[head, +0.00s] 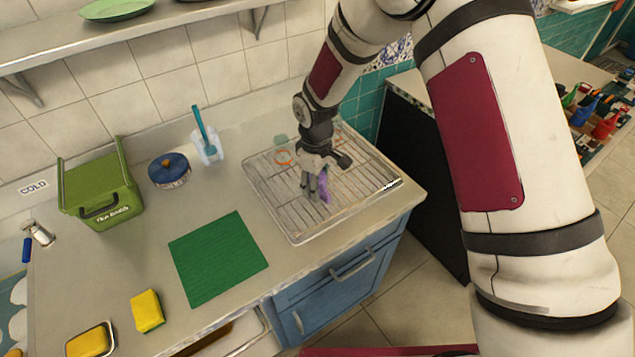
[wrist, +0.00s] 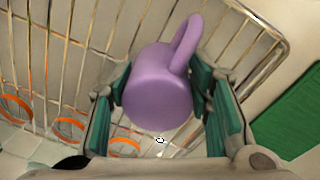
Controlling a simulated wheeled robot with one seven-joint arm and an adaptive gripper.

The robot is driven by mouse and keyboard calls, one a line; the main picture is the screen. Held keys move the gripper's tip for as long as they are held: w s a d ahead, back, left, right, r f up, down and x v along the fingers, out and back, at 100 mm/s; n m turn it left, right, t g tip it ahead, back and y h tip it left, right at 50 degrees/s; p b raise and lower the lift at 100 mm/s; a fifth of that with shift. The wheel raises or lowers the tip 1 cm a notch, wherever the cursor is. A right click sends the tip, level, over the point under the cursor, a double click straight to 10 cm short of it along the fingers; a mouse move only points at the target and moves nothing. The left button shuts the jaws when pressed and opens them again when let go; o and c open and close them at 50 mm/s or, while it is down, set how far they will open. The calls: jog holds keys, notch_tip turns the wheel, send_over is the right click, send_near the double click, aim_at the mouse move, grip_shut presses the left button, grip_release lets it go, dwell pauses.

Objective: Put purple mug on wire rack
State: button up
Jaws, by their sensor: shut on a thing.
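The purple mug (wrist: 150,95) is between my gripper's fingers (wrist: 165,105) in the wrist view, with its handle toward the upper right. My gripper is shut on the mug. In the head view my gripper (head: 318,182) is over the wire rack (head: 270,195), and only a sliver of the purple mug (head: 324,188) shows beside the fingers. The rack's bars (wrist: 80,45) also show behind the mug in the wrist view. I cannot tell whether the mug touches the bars.
Orange rings (wrist: 68,128) lie at one side of the rack. A green mat (head: 218,258), a blue round pot (head: 169,170), a brush in a holder (head: 207,142) and a green bin (head: 102,190) stand left of the rack. The counter's front edge is close to the rack.

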jog(key=shift+f, duration=0.1)
jog(key=o, duration=1.2)
jog(key=shift+o, duration=0.2)
